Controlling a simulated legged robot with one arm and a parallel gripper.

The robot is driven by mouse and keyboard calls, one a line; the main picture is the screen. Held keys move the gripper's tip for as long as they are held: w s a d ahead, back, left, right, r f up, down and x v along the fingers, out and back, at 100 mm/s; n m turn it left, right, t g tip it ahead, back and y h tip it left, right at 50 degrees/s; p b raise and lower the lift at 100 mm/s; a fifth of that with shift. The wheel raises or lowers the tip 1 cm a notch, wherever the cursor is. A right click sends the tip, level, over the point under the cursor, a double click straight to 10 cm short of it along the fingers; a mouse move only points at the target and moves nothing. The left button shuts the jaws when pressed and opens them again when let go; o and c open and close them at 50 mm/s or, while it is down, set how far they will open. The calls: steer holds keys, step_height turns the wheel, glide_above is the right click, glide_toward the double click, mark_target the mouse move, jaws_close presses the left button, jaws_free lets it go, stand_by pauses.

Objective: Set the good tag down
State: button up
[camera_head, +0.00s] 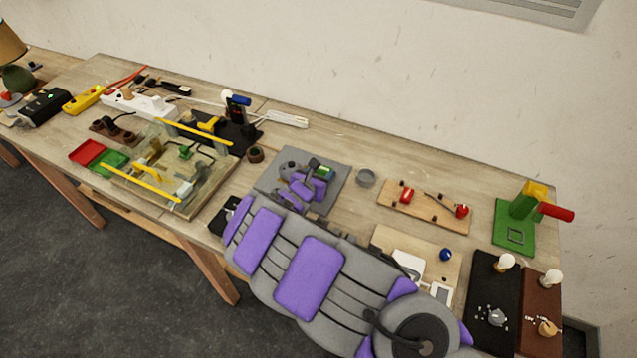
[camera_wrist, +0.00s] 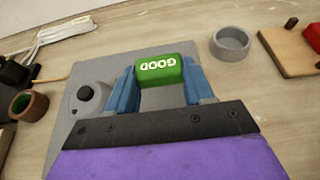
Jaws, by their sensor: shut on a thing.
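The good tag is a small green block with white "GOOD" lettering (camera_wrist: 160,69); it also shows in the head view (camera_head: 324,172). My gripper (camera_wrist: 160,76) is shut on it, one blue-grey finger at each side. In the head view my gripper (camera_head: 318,176) is over the grey plate (camera_head: 335,193), which lies flat on the bench. The same plate shows beneath the tag in the wrist view (camera_wrist: 64,123). I cannot tell whether the tag touches the plate. My arm hides part of the plate in the head view.
A round grey cup (camera_head: 366,178) stands right of the plate. A dark brown cup with a green inside (camera_wrist: 28,106) stands to the left. A wooden board with red parts (camera_head: 425,205) lies farther right. Bare bench shows behind the plate.

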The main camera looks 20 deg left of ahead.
steer(key=f+b, duration=0.1)
steer(key=f, duration=0.2)
steer(key=shift+d+f, duration=0.2)
steer(key=shift+a+f, duration=0.15)
steer(key=shift+a, duration=0.3)
